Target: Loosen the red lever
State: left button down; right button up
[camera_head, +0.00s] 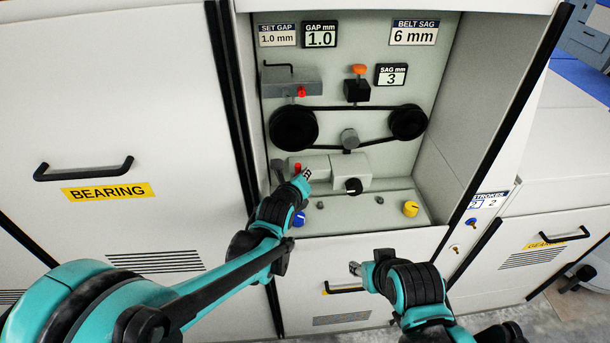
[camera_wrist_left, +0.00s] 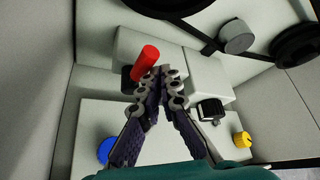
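The red lever (camera_head: 297,167) stands at the left end of a pale grey block low in the open machine bay. In the left wrist view the red lever (camera_wrist_left: 146,60) is a tilted red cylinder on a dark base. My left gripper (camera_head: 306,174) is right beside it. In the left wrist view its fingertips (camera_wrist_left: 168,74) come together just right of the lever, with nothing seen between them. Whether they touch the lever I cannot tell. My right gripper (camera_head: 356,268) is low in front of the cabinet, away from the lever; its finger opening is too small to read.
Above are a belt on black pulleys (camera_head: 294,127), a red-tipped part (camera_head: 301,92) and an orange knob (camera_head: 359,69). A black knob (camera_head: 354,186), blue knob (camera_head: 299,218) and yellow knob (camera_head: 411,209) sit nearby. The sag display (camera_head: 391,75) reads 3; the belt sag sign (camera_head: 414,32) says 6 mm.

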pick_arm(q)
jog(key=shift+a+r, duration=0.15)
jog(key=shift+a, duration=0.15)
jog(key=v, duration=0.7)
jog(key=shift+s, duration=0.25)
jog(key=shift+d, duration=0.2)
